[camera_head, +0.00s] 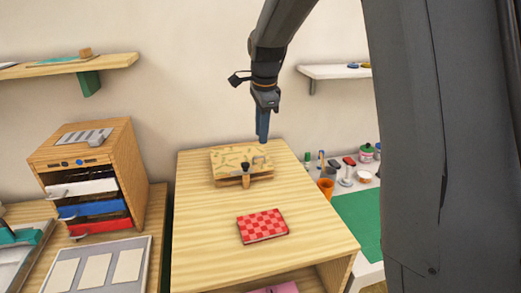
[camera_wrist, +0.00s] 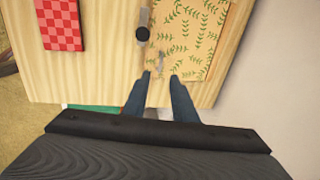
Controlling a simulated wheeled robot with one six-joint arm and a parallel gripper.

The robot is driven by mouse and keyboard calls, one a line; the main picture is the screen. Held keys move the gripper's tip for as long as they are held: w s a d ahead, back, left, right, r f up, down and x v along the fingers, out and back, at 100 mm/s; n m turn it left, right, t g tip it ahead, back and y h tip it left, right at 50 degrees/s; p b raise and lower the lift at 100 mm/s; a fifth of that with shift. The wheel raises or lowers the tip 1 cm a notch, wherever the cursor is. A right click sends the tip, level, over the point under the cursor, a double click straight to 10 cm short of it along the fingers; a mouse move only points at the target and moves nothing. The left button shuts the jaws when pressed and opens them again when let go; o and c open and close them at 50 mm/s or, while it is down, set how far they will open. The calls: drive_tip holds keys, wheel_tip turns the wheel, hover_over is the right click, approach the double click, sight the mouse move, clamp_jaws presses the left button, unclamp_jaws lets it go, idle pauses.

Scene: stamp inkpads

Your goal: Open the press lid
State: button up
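The press (camera_head: 228,160) is a low wooden block with a leaf-patterned lid on top, near the back of the wooden table. The lid looks down and flat. A dark-topped knob or handle (camera_head: 246,168) stands at its front edge. In the wrist view the patterned lid (camera_wrist: 195,40) is at upper right, with the dark knob (camera_wrist: 142,34) beside its left edge and a small metal piece near its lower left. My gripper (camera_head: 262,138) has blue fingers pointing down, above the press's back right. In the wrist view my gripper (camera_wrist: 160,77) is open, with nothing between the fingertips.
A red checkered book (camera_head: 262,226) lies on the table (camera_head: 200,250) in front of the press. A drawer unit (camera_head: 100,165) stands at left. An orange cup (camera_head: 326,187) and small bottles stand at right by a green mat (camera_head: 360,215). Two wall shelves hang behind.

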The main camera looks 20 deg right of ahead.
drive_tip(key=p, duration=0.2)
hover_over(260, 164)
drive_tip(key=shift+s+f, duration=0.15)
drive_tip(key=shift+f, duration=3.65)
clamp_jaws()
